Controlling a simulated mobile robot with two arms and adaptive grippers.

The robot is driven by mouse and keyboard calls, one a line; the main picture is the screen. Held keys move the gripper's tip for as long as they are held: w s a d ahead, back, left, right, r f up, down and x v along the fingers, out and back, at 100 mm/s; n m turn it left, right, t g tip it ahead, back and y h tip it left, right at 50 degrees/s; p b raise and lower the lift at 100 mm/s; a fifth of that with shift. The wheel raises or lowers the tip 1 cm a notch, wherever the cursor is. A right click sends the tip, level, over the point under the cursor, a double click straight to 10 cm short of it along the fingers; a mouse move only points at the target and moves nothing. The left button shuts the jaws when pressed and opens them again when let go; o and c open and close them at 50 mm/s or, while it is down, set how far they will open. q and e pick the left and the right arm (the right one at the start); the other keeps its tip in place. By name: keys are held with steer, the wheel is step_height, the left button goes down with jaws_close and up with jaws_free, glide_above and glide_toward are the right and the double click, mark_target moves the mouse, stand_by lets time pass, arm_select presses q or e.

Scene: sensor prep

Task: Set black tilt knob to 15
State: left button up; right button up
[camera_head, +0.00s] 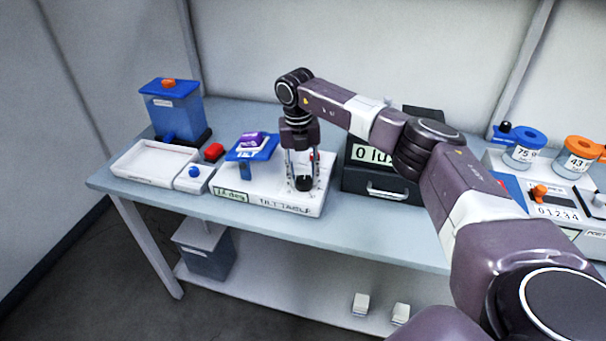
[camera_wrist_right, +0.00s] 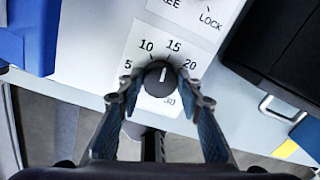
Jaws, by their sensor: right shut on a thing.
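The black tilt knob (camera_wrist_right: 158,78) sits on a white dial plate (camera_wrist_right: 135,58) marked 5, 10, 15, 20 and 30. Its white pointer line points up, between the 10 and 15 marks and leaning towards 15. My right gripper (camera_head: 303,180) reaches down from above onto the knob and is shut on it, one finger on each side. The knob is on the white tilt table base (camera_head: 275,196), whose green display (camera_head: 230,195) shows a degree value too small to read surely. The blue tilted plate (camera_head: 251,153) carries a purple block (camera_head: 252,139). My left gripper is out of view.
A dark box (camera_head: 372,178) with a handle and a lux display stands close right of the base. Jars with blue and orange lids stand far right.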

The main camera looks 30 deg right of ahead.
mark_target(301, 179)
steer(key=shift+r+m, duration=0.1)
steer(key=shift+m, duration=0.7)
steer(key=shift+w, duration=0.1)
steer(key=o, duration=1.2)
steer(key=shift+c, duration=0.2)
step_height(301, 179, up, 12)
steer(key=shift+w+a, duration=0.2)
steer(key=shift+a, duration=0.05)
